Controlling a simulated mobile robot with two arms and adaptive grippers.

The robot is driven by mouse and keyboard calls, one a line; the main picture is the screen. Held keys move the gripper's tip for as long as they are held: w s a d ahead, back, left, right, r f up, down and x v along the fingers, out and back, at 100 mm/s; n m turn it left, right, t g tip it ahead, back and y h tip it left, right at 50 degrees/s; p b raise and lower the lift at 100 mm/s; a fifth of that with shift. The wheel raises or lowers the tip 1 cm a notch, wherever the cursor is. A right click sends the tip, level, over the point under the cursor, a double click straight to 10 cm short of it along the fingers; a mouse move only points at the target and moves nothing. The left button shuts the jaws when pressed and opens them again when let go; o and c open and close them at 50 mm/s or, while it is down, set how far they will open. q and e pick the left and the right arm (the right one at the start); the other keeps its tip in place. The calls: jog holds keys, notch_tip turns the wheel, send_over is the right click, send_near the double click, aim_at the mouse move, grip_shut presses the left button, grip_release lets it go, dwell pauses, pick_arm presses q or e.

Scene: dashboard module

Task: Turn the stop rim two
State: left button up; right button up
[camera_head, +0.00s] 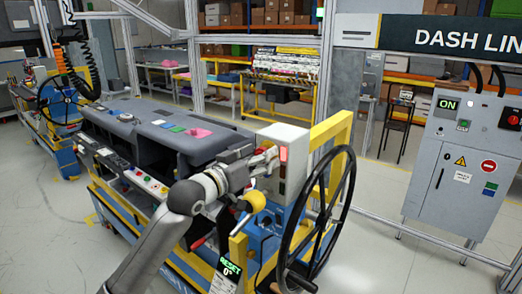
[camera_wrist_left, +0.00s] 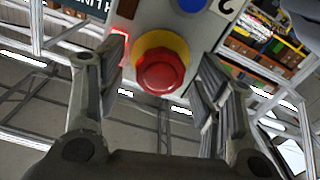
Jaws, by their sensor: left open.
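The red stop button (camera_wrist_left: 160,72) with its yellow rim (camera_wrist_left: 176,43) fills the middle of the left wrist view, on the face of a grey control box (camera_head: 290,133). My left gripper (camera_head: 265,160) is at that box in the head view, and its fingers hide the button there. In the left wrist view my left gripper (camera_wrist_left: 163,65) is open, with one finger on each side of the button. Gaps show between the fingers and the rim. My right gripper is not in view.
A large black handwheel (camera_head: 342,205) stands right of the box, near a yellow post. A yellow ball knob (camera_head: 254,201) is just below my left gripper. The grey dashboard module (camera_head: 170,120) lies to the left. A grey cabinet (camera_head: 460,165) stands at right.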

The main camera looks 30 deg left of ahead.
pick_arm(q)
jog(key=shift+w, duration=0.45)
jog(key=c, duration=1)
jog(key=shift+c, duration=0.2)
jog(key=shift+m, duration=0.3)
jog(key=m, duration=0.2)
jog(key=shift+m, duration=2.2)
